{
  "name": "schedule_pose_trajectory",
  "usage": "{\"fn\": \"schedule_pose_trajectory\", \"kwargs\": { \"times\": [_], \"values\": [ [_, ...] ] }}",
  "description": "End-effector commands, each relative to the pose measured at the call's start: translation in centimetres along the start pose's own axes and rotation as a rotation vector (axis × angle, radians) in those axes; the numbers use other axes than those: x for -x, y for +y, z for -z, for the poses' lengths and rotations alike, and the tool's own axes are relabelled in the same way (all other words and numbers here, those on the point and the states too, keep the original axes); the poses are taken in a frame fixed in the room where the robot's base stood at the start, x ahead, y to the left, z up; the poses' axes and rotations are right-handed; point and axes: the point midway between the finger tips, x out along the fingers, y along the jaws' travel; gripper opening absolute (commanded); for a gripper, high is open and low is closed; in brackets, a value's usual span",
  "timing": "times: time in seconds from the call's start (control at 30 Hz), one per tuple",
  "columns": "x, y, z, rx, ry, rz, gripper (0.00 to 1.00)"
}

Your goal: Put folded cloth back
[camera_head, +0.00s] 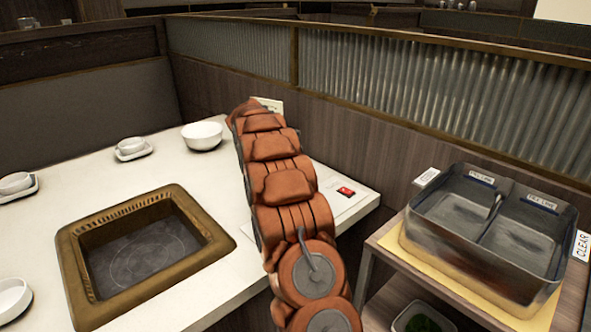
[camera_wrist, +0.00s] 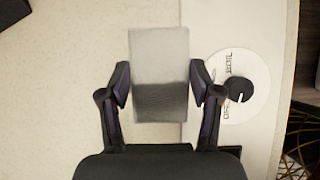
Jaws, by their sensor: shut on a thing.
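The folded cloth (camera_wrist: 158,55) shows in the wrist view as a pale grey rectangle, darker in its lower part. My gripper (camera_wrist: 160,88) is shut on it, with one finger at each side edge. The cloth extends forward past the fingertips over the pale table top (camera_wrist: 65,90). I cannot tell whether it touches the table. In the head view my arm hides the gripper. A small pale piece (camera_head: 268,104) shows beyond the arm's end, but I cannot tell what it is.
A round dial with a black knob (camera_wrist: 239,89) lies right of the cloth. A brown-framed sunken well (camera_head: 75,262) is left of my arm, with a white bowl (camera_head: 202,135) behind. A two-part metal bin (camera_head: 425,232) stands on a cart at right. A ribbed partition (camera_head: 440,85) runs behind.

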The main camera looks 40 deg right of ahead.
Motion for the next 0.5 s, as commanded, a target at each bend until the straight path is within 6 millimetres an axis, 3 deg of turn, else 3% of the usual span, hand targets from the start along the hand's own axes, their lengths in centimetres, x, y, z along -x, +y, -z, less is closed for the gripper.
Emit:
{"fn": "schedule_pose_trajectory", "kwargs": {
  "times": [0.5],
  "values": [
    [-2.4,3.2,-2.9,-0.001,-0.001,0.002,0.31]
  ]
}}
